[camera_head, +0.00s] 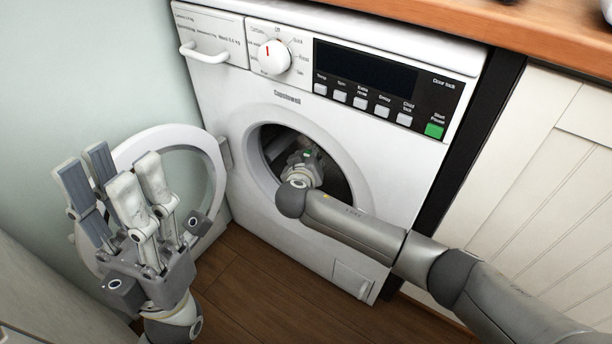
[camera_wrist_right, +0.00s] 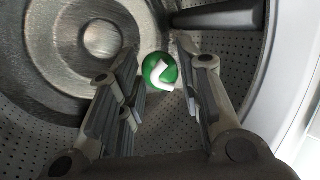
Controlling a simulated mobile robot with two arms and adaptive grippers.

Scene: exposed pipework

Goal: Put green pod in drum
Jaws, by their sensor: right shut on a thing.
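The washing machine's drum (camera_head: 335,185) shows through the round opening, and its perforated metal wall (camera_wrist_right: 235,108) fills the right wrist view. My right gripper (camera_head: 308,158) reaches through the opening into the drum. In the right wrist view the green pod (camera_wrist_right: 160,71), round with a white mark, sits between the fingertips, and the gripper is shut on it. The pod appears held inside the drum; its distance from the drum wall is hard to tell. My left gripper (camera_head: 112,178) is open and empty, raised in front of the door.
The washer's round door (camera_head: 212,150) stands open to the left, partly behind my left gripper. The white washer front (camera_head: 225,95) surrounds the opening. A dark drum paddle (camera_wrist_right: 220,15) shows at the top of the right wrist view. White cabinets (camera_head: 540,160) stand to the right.

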